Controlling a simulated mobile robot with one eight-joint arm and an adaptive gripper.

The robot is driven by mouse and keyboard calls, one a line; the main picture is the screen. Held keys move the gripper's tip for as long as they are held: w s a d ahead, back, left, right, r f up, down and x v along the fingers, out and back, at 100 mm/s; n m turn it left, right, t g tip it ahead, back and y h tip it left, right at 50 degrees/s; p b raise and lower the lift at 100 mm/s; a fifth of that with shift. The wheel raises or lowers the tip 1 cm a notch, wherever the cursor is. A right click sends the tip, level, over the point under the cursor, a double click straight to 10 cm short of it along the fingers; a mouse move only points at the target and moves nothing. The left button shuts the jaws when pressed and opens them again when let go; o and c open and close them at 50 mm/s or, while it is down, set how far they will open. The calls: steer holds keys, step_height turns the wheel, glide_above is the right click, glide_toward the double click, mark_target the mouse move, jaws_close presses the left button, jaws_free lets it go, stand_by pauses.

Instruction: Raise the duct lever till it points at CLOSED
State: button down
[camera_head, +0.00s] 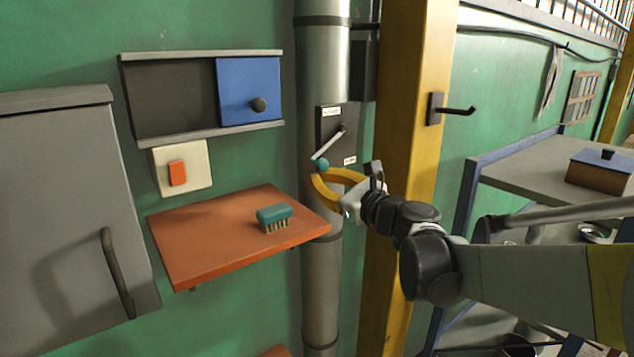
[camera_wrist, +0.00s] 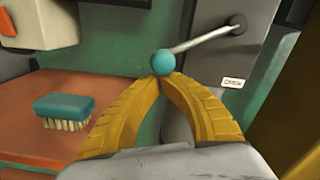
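The duct lever (camera_head: 328,143) is a pale rod with a teal ball knob (camera_head: 321,165) on a dark plate (camera_head: 352,149) on the grey duct. It slants down and left from its pivot; in the wrist view the rod (camera_wrist: 205,38) runs left to the knob (camera_wrist: 163,63). A lower label (camera_wrist: 232,83) reads OPEN; an upper label (camera_head: 331,111) is too small to read. My gripper (camera_head: 317,176) has its yellow fingertips together, right under the knob. The fingertips (camera_wrist: 162,78) look close to or touching it; I cannot tell which.
An orange shelf (camera_head: 205,250) with a teal brush (camera_head: 274,217) lies left of my gripper. A yellow post (camera_head: 408,150) with a black hook (camera_head: 458,110) stands right of the duct. A switch (camera_head: 177,173) and a blue sliding panel (camera_head: 240,85) are on the wall at left.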

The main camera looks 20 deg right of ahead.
mark_target(311, 160)
steer(key=a+r+m, duration=0.1)
steer(key=r+m+p, duration=0.1)
steer(key=r+m, duration=0.1)
steer(key=a+r+m+p, duration=0.1)
steer(key=shift+s+a+r+m, duration=0.3)
steer(key=shift+s+r+m, duration=0.05)
steer(key=shift+s+m, duration=0.05)
steer(key=shift+a+r, duration=0.15)
steer(key=shift+r, duration=0.5)
steer(key=f+b, duration=0.2)
steer(key=f, duration=0.1)
steer(key=w+a+f+b, duration=0.1)
steer(key=b, duration=0.1)
steer(key=shift+w+f, duration=0.1)
steer(key=shift+f, duration=0.3)
steer(key=v, duration=1)
steer(key=shift+r, duration=0.5)
